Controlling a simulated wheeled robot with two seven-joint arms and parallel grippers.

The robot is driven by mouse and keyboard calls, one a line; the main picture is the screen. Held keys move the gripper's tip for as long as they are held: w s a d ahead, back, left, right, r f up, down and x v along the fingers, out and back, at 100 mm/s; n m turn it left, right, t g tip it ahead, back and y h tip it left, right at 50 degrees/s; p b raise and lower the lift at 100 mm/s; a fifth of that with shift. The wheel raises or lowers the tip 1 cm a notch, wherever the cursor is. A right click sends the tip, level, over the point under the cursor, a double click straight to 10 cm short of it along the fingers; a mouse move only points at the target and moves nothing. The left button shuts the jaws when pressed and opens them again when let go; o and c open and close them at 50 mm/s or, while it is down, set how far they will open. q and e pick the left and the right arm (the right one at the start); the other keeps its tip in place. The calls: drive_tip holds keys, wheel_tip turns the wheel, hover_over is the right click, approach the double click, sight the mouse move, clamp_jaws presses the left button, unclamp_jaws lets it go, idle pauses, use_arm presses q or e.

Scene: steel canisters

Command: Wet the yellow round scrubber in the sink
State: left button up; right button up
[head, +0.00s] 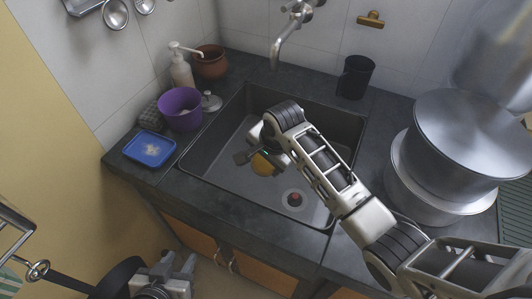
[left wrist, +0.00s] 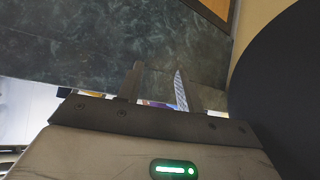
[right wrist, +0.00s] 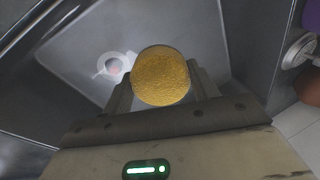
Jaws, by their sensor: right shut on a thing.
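The yellow round scrubber (head: 263,164) is over the dark sink basin (head: 222,150), partly hidden by my right gripper (head: 256,156). In the right wrist view the scrubber (right wrist: 161,76) sits between the two fingers of my right gripper (right wrist: 163,88), which is shut on it. The sink drain (right wrist: 114,66) shows beyond it to the left. The wall faucet (head: 284,42) is behind the scrubber, apart from it; no running water is visible. My left gripper (head: 178,266) is low in front of the counter, and its fingers (left wrist: 157,88) are apart and empty.
Left of the sink are a purple pot (head: 180,110), a blue tray (head: 150,149), a soap bottle (head: 181,70) and a brown pot (head: 210,62). A black cup (head: 355,77) stands behind the sink. Large steel pots (head: 466,140) crowd the right. The front counter strip is clear.

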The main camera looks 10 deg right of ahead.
sight(266, 170)
wheel_tip(266, 170, down, 4)
drive_tip(key=shift+r+b, duration=0.1)
drive_tip(key=shift+b, duration=0.6)
use_arm(q)
drive_tip(key=shift+w+d+f+b, duration=0.15)
drive_tip(key=shift+d+f+b, duration=0.05)
drive_tip(key=shift+f+b, duration=0.55)
use_arm(e)
drive_tip(key=shift+f, duration=1.8)
use_arm(q)
drive_tip(key=shift+r, duration=0.1)
use_arm(e)
wheel_tip(266, 170, up, 3)
drive_tip(key=p, duration=0.3)
drive_tip(key=shift+r+p, duration=0.7)
drive_tip(key=shift+r, duration=0.55)
use_arm(q)
drive_tip(key=shift+r, duration=2.2)
use_arm(e)
drive_tip(key=shift+r, duration=4)
